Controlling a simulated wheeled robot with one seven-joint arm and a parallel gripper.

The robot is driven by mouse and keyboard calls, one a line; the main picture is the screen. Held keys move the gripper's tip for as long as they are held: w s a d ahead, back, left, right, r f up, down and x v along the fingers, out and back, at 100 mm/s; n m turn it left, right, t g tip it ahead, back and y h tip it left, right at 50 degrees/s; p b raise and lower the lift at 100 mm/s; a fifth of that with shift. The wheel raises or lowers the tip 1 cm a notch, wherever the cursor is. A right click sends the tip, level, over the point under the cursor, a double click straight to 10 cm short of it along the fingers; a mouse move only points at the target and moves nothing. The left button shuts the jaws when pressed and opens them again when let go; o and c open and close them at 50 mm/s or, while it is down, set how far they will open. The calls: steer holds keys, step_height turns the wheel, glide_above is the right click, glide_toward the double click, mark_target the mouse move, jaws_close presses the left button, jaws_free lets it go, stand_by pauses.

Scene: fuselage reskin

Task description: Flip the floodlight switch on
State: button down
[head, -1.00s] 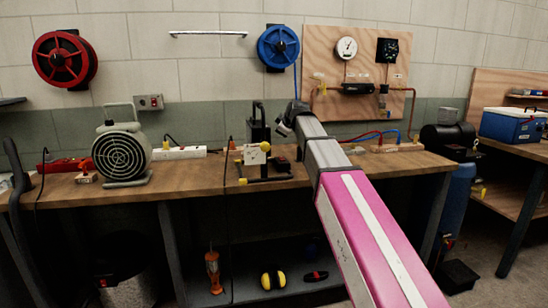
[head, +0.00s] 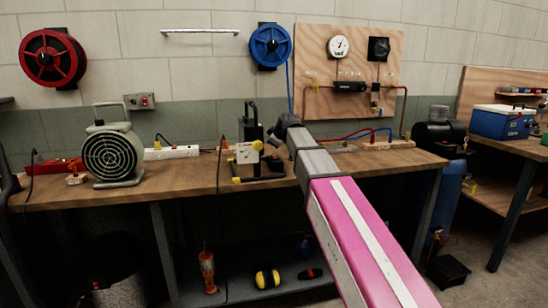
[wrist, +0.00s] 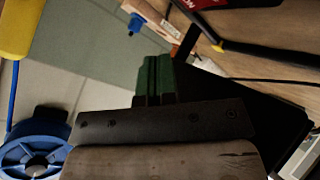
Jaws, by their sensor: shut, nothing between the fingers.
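On the bench stands a black-framed unit (head: 248,152) with a pale side plate, a yellow knob and yellow-tipped feet. It looks like the floodlight, but I cannot make out a switch on it. A small grey wall box (head: 140,101) with a red part sits left of it, above the fan. My gripper (head: 283,124) is just right of the black-framed unit's upper part, its tip small and dark in the head view. In the wrist view my gripper's fingers (wrist: 155,72) are shut and empty. A dark panel (wrist: 235,97) lies beside them; I cannot tell whether they touch.
The bench (head: 190,185) also holds a fan (head: 112,155) and a white power strip (head: 172,152). A plywood gauge board (head: 350,65) stands behind my arm. A blue reel (head: 270,46) hangs on the wall. A cable hangs over the bench's front edge.

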mark_target(273, 156)
steer(key=shift+w+a+f, duration=0.1)
steer(key=shift+w+f, duration=0.05)
steer(key=shift+f, duration=1.4)
steer(key=shift+f, duration=0.1)
stand_by(0.9)
steer(key=shift+f, duration=0.3)
steer(key=shift+w+f, duration=0.1)
steer(key=shift+f, duration=0.2)
stand_by(0.7)
steer(key=shift+r, duration=0.1)
steer(key=shift+r, duration=0.65)
steer(key=shift+s+r, duration=0.2)
steer(key=shift+r, duration=1.05)
steer(key=shift+s+r, duration=0.15)
steer(key=shift+r, duration=1.1)
